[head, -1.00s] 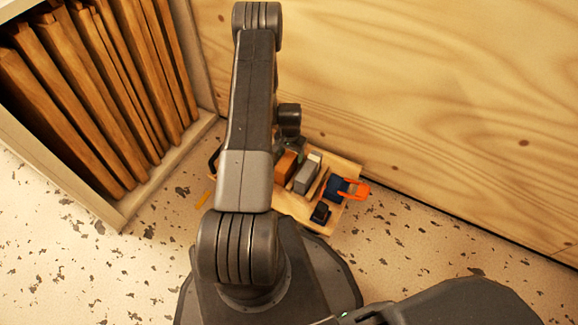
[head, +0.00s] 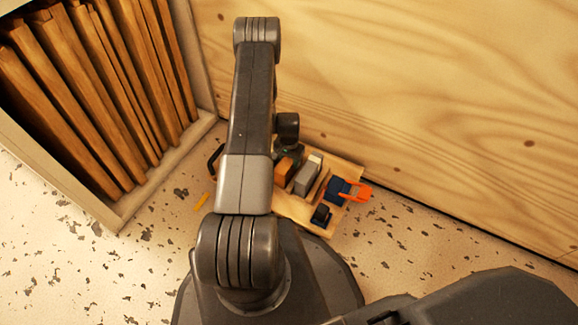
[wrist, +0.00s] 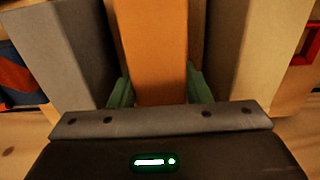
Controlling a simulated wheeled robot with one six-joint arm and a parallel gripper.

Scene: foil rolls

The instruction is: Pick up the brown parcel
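The brown parcel (wrist: 155,50) is an orange-brown box, upright in the middle of the wrist view. In the head view its top (head: 284,169) shows just right of my arm, on a wooden tray (head: 298,212). My gripper (wrist: 160,88) is down at the parcel. One green finger is at its left side and one at its right, both close against its edges. Whether they press on it cannot be told, and the parcel hides part of them. In the head view my arm mostly hides the gripper.
A grey box (wrist: 62,50) stands close left of the parcel in the wrist view, and a beige box (wrist: 268,50) close right. The tray also holds a blue item with orange (head: 338,189) and a small dark item (head: 320,215). A wooden wall (head: 430,110) rises behind.

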